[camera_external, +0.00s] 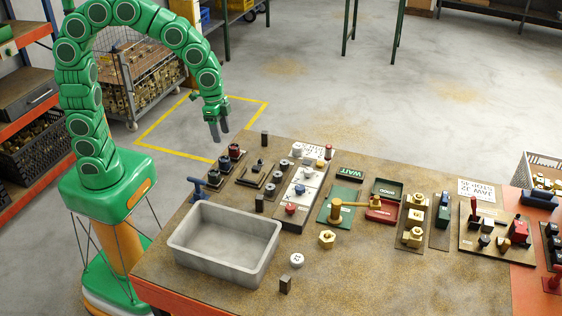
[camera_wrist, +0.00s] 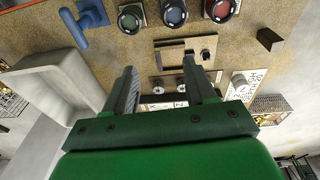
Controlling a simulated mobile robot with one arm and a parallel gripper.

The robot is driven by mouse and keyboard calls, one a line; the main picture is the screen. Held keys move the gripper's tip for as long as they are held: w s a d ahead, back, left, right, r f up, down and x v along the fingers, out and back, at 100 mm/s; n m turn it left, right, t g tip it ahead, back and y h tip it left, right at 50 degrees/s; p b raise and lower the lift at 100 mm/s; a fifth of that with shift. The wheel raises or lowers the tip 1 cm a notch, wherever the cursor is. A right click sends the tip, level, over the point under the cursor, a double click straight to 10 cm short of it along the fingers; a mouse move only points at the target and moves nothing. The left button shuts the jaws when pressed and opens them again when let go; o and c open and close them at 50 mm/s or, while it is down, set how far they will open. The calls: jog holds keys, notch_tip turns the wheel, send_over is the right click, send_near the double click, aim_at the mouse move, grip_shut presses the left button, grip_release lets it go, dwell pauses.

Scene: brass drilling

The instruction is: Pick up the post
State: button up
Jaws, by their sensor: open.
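My gripper (camera_external: 219,135) hangs beyond the table's far left edge in the external view, fingers pointing down, apart and empty. Its two fingers also show spread in the wrist view (camera_wrist: 160,74). I cannot tell for sure which thing is the post. Small dark upright blocks stand on the table: one at the far edge (camera_external: 264,138), one beside the tray (camera_external: 259,203) and one near the front edge (camera_external: 285,284). A dark block also shows at the right of the wrist view (camera_wrist: 270,40). My gripper touches none of these.
A grey tray (camera_external: 226,243) fills the table's left front; a blue handle (camera_external: 200,188) stands behind it. Dark knobs (camera_external: 235,152), a panel of buttons (camera_external: 300,190), a brass nut (camera_external: 327,239) and a white round piece (camera_external: 297,259) crowd the table.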

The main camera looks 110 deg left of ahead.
jog(key=w+a+f+n, duration=0.1)
jog(key=w+a+f, duration=0.1)
jog(key=a, duration=0.4)
jog(key=w+a+f, duration=0.2)
jog(key=a, duration=0.3)
jog(key=t+y, duration=0.1)
send_over(264, 132)
jog(key=s+d, duration=0.1)
jog(key=shift+n, duration=0.4)
jog(key=x, duration=0.2)
jog(key=s+x, duration=0.1)
jog(key=x, duration=0.1)
jog(key=shift+d+f, duration=0.1)
jog(key=shift+w+a+f+t, duration=0.1)
jog(key=shift+a+f+t, duration=0.2)
jog(key=shift+f, duration=0.1)
jog(key=shift+x, duration=3.6)
grip_shut()
